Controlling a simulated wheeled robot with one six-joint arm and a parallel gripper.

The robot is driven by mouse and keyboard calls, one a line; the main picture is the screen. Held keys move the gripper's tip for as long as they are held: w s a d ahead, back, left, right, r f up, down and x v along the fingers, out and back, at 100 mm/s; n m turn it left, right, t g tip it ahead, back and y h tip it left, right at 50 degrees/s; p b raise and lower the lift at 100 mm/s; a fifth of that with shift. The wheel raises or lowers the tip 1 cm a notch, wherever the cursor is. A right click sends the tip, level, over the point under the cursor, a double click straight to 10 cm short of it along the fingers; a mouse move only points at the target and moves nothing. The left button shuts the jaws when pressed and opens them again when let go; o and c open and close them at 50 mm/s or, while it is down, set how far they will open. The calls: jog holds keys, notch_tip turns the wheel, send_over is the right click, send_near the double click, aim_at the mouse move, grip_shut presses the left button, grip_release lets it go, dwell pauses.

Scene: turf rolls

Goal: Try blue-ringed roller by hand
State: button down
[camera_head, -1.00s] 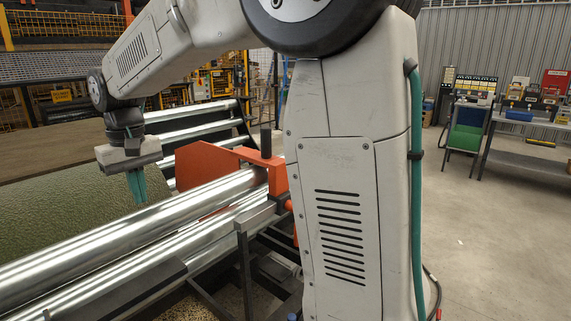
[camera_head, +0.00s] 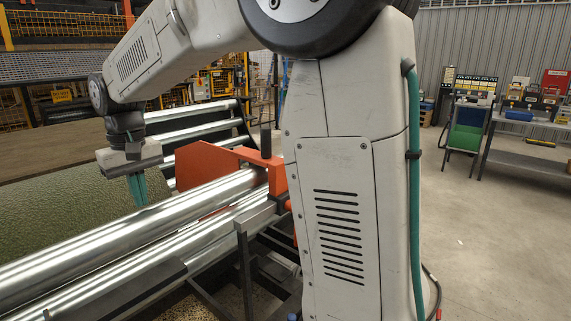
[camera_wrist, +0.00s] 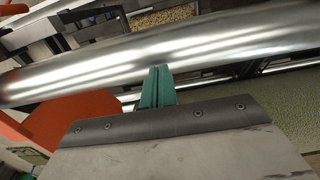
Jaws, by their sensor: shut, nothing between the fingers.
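A long shiny metal roller (camera_head: 130,228) runs diagonally across the machine in the head view. It also crosses the top of the wrist view (camera_wrist: 200,45). I see no blue ring on its visible part. A second bright roller (camera_head: 150,262) lies parallel in front of it. My gripper (camera_head: 139,198) points down at the far side of the roller, its green fingers shut and empty. In the wrist view the fingertips (camera_wrist: 158,70) meet the roller's edge; I cannot tell whether they touch it.
An orange end bracket (camera_head: 215,165) stands at the roller's right end. Green turf (camera_head: 60,205) lies behind the roller. More rollers (camera_head: 190,132) sit farther back. A dark frame (camera_head: 243,270) stands in front. Open floor (camera_head: 500,220) and a workbench (camera_head: 530,165) are at the right.

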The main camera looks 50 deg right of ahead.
aim_at(150, 217)
jog(key=shift+f, duration=0.45)
jog(key=shift+s, duration=0.15)
jog(key=shift+s+f, duration=0.25)
jog(key=shift+s, duration=0.5)
jog(key=shift+s+f, duration=0.2)
jog(key=shift+s, duration=0.55)
jog(key=shift+w+r, duration=0.2)
jog(key=shift+r, duration=1.95)
